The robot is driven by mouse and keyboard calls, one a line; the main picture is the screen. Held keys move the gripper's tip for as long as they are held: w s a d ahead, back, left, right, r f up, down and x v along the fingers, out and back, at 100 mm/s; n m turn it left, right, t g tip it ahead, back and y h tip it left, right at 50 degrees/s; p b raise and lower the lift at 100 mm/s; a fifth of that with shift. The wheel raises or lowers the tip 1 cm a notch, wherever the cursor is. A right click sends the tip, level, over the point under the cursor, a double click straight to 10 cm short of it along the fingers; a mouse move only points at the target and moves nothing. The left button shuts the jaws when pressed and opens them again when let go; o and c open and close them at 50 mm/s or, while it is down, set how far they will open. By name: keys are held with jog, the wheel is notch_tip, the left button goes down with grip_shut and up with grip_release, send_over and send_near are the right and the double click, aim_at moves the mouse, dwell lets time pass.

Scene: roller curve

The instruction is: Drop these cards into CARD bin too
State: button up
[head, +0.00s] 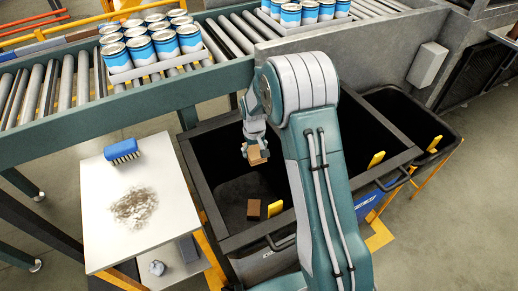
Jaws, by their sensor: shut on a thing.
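My gripper (256,140) hangs over the near dark bin (206,196), inside the outline of its rim. It is shut on a small brown card piece (258,155), which shows below the fingers. A second brown piece (253,209) sits lower inside the same bin. My arm covers the middle of the bin, so part of its inside is hidden. No bin label can be read from here.
A white side table (100,215) stands left of the bin, with a blue brush (122,151) and a patch of grey dirt (134,208). A crumpled scrap (157,268) lies below it. A roller conveyor (60,90) carries trays of blue-and-white cans. Another dark bin (452,140) stands at right.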

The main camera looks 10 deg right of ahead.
jog(key=a+f, duration=0.2)
jog(key=f, duration=0.2)
jog(key=d+f, duration=0.1)
jog(key=f, duration=0.1)
jog(key=shift+d, duration=0.1)
jog(key=o, duration=0.7)
jog(key=shift+a, duration=0.3)
notch_tip(320, 180, up, 12)
send_over(253, 150)
jog(key=shift+d+f, duration=0.15)
